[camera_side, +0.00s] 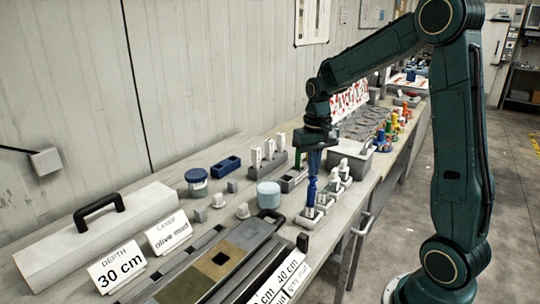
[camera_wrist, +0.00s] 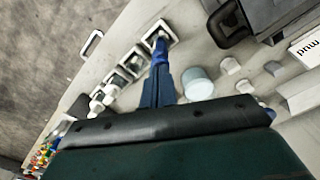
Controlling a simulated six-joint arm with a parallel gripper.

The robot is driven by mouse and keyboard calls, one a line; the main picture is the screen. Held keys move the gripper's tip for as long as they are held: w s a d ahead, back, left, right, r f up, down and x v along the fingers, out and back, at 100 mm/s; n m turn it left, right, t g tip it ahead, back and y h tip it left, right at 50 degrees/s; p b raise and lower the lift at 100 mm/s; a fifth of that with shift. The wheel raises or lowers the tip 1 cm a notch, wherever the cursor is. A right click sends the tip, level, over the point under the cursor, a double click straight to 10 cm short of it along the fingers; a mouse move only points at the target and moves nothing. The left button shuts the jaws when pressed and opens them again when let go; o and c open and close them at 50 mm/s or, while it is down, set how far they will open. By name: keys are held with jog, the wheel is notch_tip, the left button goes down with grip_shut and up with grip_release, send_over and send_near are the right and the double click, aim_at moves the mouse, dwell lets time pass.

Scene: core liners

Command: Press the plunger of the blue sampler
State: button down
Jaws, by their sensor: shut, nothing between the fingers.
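The blue sampler (camera_side: 311,196) stands upright in a small grey holder (camera_side: 313,219) on the bench. It also shows in the wrist view (camera_wrist: 160,49), beyond my fingertips. My gripper (camera_side: 314,173) points straight down directly above the sampler, with its fingers shut and empty. The fingertips meet the top of the sampler in both pictures; I cannot tell whether they touch it or how far the plunger is down. The plunger's top is hidden by the fingers.
Several white-topped samplers (camera_side: 333,186) stand in holders in a row behind the blue one. A pale blue jar (camera_side: 268,195) is to its left. A long tray of core (camera_side: 222,258) lies in front. A grey box (camera_side: 352,157) stands behind.

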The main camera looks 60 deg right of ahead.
jog(key=shift+f, duration=1.15)
dwell(1.0)
jog(key=shift+r, duration=3.65)
jog(key=shift+s+a+r, duration=0.2)
jog(key=shift+a+r, duration=0.15)
jog(key=shift+a, duration=0.1)
jog(key=s+a+r+n+t, duration=0.1)
jog(key=s+a+n+t, duration=0.1)
jog(key=s+a, duration=0.5)
jog(key=s+a+r+n+t, duration=0.2)
jog(key=s+a+n+t, duration=0.1)
jog(key=s+a, duration=0.5)
jog(key=shift+s+r+n+t, duration=0.3)
jog(key=shift+s+n, duration=0.2)
jog(key=shift+s, duration=0.1)
